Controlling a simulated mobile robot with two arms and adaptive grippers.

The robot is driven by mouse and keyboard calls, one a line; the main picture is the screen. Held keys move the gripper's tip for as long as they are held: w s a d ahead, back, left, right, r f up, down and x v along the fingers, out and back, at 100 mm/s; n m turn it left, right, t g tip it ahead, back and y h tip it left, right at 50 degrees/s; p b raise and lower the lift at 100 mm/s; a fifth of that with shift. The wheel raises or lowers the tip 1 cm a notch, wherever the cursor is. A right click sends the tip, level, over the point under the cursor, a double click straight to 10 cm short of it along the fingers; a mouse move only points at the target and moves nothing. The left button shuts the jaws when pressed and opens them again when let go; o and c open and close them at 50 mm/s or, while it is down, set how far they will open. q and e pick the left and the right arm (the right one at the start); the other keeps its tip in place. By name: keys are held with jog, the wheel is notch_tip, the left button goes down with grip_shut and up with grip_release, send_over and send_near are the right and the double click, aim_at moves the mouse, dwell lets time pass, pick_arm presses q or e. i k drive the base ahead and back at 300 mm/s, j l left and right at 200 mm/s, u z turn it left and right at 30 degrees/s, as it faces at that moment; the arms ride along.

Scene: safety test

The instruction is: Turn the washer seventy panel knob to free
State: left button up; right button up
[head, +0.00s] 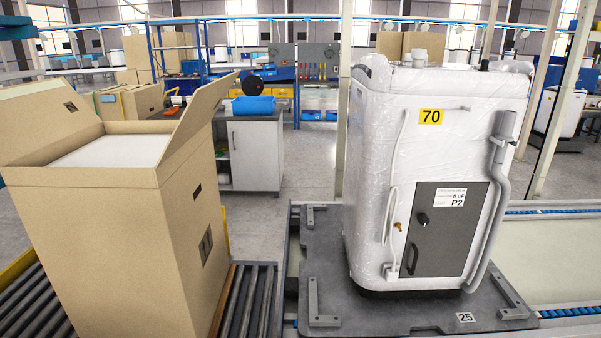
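The washer (370,160) is a tall white unit wrapped in clear film, with a yellow label (431,117) reading 70. It stands upright on a dark pallet board (335,285). A dark grey panel (450,245) sits low on its facing side, with a white P2 label. A small black knob (423,219) is at the panel's upper left; its exact setting is too small to read. A dark handle-like bar (413,258) is below the knob. Neither gripper is in view.
A large open cardboard box (110,240) stands on rollers (250,300) at the left. A grey hose (500,190) runs down the washer's right side, and a thin white hose (393,190) hangs left of the panel. A conveyor (560,260) lies at the right. A white cabinet (255,155) stands behind.

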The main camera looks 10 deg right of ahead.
aim_at(423, 219)
jog(key=z, duration=1.25)
